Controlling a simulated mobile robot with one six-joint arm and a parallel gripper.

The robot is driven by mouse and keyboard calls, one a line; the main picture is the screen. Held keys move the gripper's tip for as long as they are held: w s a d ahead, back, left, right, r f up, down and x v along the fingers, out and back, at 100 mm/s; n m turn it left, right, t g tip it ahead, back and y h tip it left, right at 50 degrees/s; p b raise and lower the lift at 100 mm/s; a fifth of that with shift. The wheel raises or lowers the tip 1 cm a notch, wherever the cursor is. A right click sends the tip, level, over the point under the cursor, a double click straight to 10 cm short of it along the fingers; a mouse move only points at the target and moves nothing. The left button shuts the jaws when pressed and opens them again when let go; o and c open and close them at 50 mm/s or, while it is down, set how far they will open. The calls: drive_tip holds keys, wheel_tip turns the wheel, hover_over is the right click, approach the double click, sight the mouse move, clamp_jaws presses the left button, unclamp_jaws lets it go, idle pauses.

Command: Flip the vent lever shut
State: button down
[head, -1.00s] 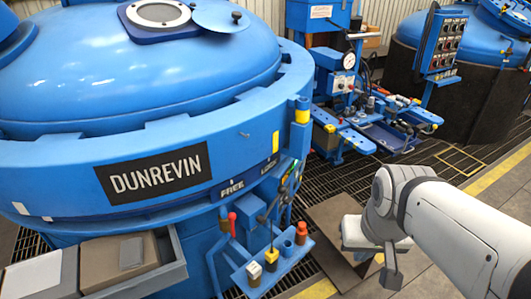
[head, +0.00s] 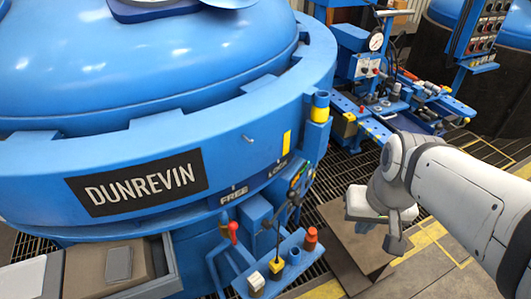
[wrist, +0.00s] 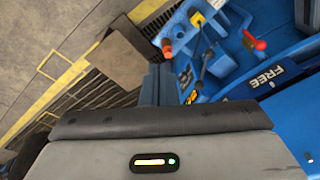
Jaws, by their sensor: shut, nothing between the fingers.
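I cannot tell for sure which handle is the vent lever. A thin dark lever with a black knob (head: 280,218) stands above a blue shelf on the furnace's front. It shows in the wrist view as a dark rod (wrist: 202,66). To its left, a red-handled lever (head: 233,231) sits below the word FREE; it also shows in the wrist view (wrist: 256,43). My gripper (wrist: 158,84) is shut and empty, apart from both levers. In the head view it is to their right, its fingertips not clearly visible.
The blue furnace (head: 140,140) marked DUNREVIN fills the left. The shelf (head: 292,262) carries a red-capped bottle (head: 310,240) and small blocks. An open drawer (head: 165,285) juts out at lower left. A brown plate (head: 345,245) lies on the grated floor. A blue workbench (head: 390,110) stands behind.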

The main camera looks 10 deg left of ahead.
drive_tip(key=w+a+f+g+y+b, duration=0.2)
drive_tip(key=a+f+g+y+b, duration=0.2)
drive_tip(key=a+f+b, duration=0.5)
drive_tip(key=w+a+f+t+y+b, duration=0.1)
drive_tip(key=w+a+f+y+b, duration=0.1)
drive_tip(key=w+f+y+b, duration=0.3)
drive_tip(key=w+a+f+n+t+y+b, duration=0.1)
drive_tip(key=w+a+f+y+b, duration=0.1)
drive_tip(key=w+f+y+b, duration=0.3)
drive_tip(key=w+f+y, duration=0.2)
drive_tip(key=w+f, duration=0.2)
drive_tip(key=w, duration=0.1)
drive_tip(key=shift+w+a, duration=0.35)
drive_tip(key=shift+a+f, duration=0.1)
drive_tip(key=s+a+f+b, duration=0.2)
drive_tip(key=s+a, duration=0.1)
drive_tip(key=a, duration=0.9)
drive_tip(key=shift+a, duration=0.25)
